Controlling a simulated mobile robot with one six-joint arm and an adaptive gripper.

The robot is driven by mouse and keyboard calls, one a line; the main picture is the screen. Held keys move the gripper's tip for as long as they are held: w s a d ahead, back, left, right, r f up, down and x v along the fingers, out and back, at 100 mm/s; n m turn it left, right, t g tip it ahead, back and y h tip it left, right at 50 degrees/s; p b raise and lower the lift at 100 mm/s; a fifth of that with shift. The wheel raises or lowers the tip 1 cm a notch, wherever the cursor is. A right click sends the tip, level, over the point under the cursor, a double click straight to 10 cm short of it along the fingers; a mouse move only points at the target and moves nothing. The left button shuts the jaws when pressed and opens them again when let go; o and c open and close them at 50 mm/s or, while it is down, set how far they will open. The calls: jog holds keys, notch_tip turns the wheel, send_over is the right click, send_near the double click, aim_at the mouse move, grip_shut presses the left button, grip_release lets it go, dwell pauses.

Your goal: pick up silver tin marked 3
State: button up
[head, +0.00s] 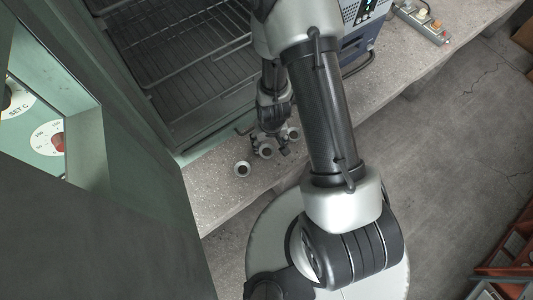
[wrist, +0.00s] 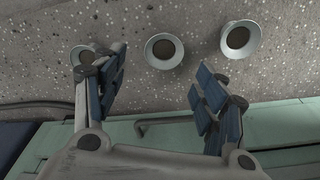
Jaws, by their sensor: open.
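Three small silver tins with dark round centres stand on the concrete bench. In the head view one is at the left (head: 242,169), one in the middle (head: 266,150), and one at the right (head: 293,133). In the wrist view one tin (wrist: 83,54) is partly hidden by a finger, another (wrist: 164,50) shows in line with the gap between the fingers, and a third (wrist: 240,39) is at the right. No number is readable on any tin. My gripper (head: 270,143) is open and empty close to the middle tin; its spread blue-padded fingers also show in the wrist view (wrist: 160,80).
An open oven-like cabinet with wire racks (head: 190,60) stands behind the tins. A blue-grey device (head: 357,45) and a power strip (head: 424,21) are farther along the bench (head: 215,195). A green panel with dials (head: 45,110) is at the left.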

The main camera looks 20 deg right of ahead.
aim_at(267, 152)
jog(key=f, duration=0.3)
jog(key=shift+w+f+b, duration=0.25)
jog(key=shift+f+b, duration=0.1)
jog(key=shift+b, duration=0.05)
jog(key=f, duration=0.1)
jog(key=f+b, duration=0.1)
jog(key=f, duration=0.1)
jog(key=f+b, duration=0.1)
jog(key=f, duration=0.1)
jog(key=shift+w+a, duration=0.2)
jog(key=shift+a, duration=0.05)
jog(key=c, duration=1.1)
